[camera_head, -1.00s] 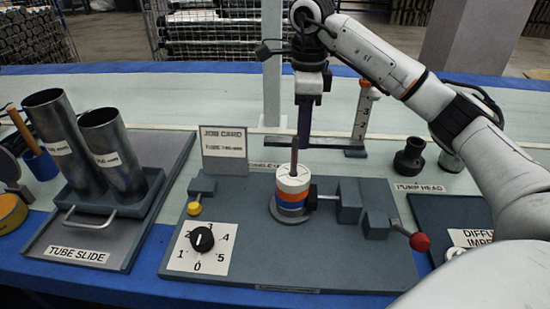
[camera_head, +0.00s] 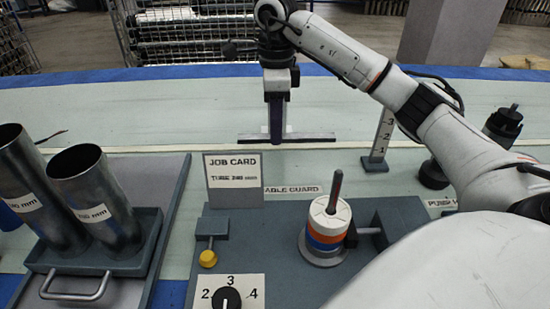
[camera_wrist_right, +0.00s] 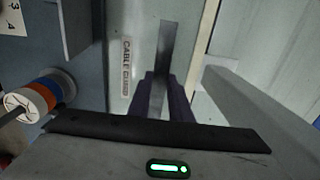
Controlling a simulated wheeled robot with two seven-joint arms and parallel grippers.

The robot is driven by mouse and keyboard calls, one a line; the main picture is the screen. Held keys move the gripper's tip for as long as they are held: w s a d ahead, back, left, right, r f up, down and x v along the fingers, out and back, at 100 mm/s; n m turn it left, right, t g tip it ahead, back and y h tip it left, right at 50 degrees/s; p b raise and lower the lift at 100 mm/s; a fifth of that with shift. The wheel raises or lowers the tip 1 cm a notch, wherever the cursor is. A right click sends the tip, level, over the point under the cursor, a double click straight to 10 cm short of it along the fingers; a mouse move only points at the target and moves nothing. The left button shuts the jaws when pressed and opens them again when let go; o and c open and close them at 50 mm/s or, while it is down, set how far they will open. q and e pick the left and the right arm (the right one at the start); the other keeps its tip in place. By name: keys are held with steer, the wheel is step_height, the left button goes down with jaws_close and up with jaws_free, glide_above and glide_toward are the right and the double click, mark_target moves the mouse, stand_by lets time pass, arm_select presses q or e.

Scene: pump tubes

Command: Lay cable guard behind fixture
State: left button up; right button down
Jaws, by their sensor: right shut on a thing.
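My right gripper (camera_head: 276,128) points down and is shut on the cable guard (camera_head: 310,138), a long dark strip. The guard is roughly level and runs left to right behind the job card and the fixture. In the right wrist view the guard (camera_wrist_right: 167,48) extends from between the dark fingers (camera_wrist_right: 163,97). I cannot tell whether it touches the table. The fixture (camera_head: 286,284) is a grey-blue plate with a white, orange and blue ringed stack (camera_head: 328,226) on a rod. The "cable guard" label (camera_head: 291,189) lies behind the stack and shows in the wrist view (camera_wrist_right: 126,68). My left gripper is out of view.
The job card (camera_head: 234,181) stands at the fixture's back left. Two metal tubes (camera_head: 95,202) stand in a tray at left. A numbered post (camera_head: 380,134) and a dark pump head (camera_head: 503,124) stand at right. The pale table behind the guard is clear.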

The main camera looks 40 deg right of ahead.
steer(key=b, duration=0.1)
glide_above(276, 168)
step_height(276, 168, down, 5)
steer(key=shift+s+r, duration=0.1)
steer(key=shift+r, duration=0.05)
step_height(276, 168, down, 3)
steer(key=shift+f+b, duration=0.15)
steer(key=shift+b, duration=0.5)
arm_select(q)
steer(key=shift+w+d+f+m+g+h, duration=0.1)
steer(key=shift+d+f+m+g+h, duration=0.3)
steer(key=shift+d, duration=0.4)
arm_select(e)
steer(key=c, duration=1.6)
jaws_free()
steer(key=shift+f, duration=0.15)
step_height(276, 168, up, 7)
steer(key=p, duration=0.2)
steer(key=shift+f+p, duration=0.1)
steer(key=shift+p, duration=0.25)
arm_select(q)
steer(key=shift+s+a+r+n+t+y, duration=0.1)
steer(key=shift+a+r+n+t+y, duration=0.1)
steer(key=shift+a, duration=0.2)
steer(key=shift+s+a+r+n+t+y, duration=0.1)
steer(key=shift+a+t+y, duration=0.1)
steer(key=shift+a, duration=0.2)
arm_select(e)
steer(key=shift+r, duration=0.55)
